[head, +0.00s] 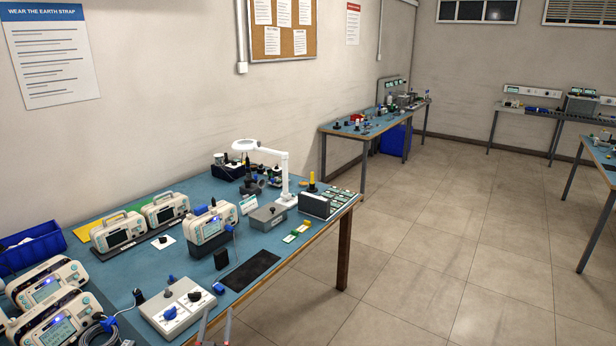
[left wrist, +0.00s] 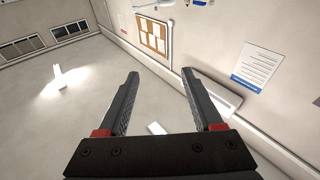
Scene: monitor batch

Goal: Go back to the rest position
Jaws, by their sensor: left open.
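My left gripper (head: 214,326) shows at the bottom edge of the head view, only its two finger tips in sight, in front of the near workbench. In the left wrist view my left gripper (left wrist: 159,88) is open, its two dark fingers wide apart with nothing between them. Behind the fingers are bare walls, a cork board (left wrist: 153,36) and a white notice (left wrist: 257,68). My right gripper is in neither view.
The blue-topped workbench (head: 150,272) holds several white monitors (head: 208,228), a grey control box (head: 177,306), a magnifier lamp (head: 284,172) and a blue bin (head: 32,246). A black mat (head: 250,270) lies near its front edge. The tiled floor (head: 440,270) to the right is clear.

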